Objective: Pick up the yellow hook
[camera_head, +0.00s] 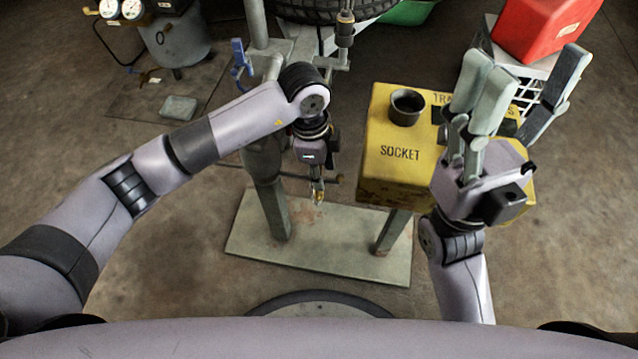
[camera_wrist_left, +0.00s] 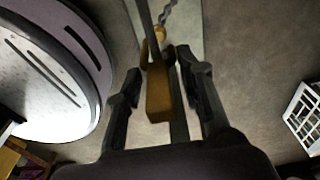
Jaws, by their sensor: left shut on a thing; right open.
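My left gripper (camera_head: 317,190) points down in front of the grey metal stand, left of the yellow socket box. It is shut on the yellow hook (camera_head: 319,198), of which only a small part shows below the fingers. In the left wrist view, the yellow hook (camera_wrist_left: 158,92) lies between the fingers of the left gripper (camera_wrist_left: 157,75), beside a thin dark bar. My right gripper (camera_head: 527,72) is open and empty, with its fingers up, in front of the right part of the yellow box.
The yellow box (camera_head: 385,180) marked SOCKET carries a dark cup (camera_head: 406,106). A grey base plate (camera_head: 330,245) lies under the stand. A red container (camera_head: 545,28) sits on a white crate (camera_head: 497,50) at the back right. Floor at the left is mostly clear.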

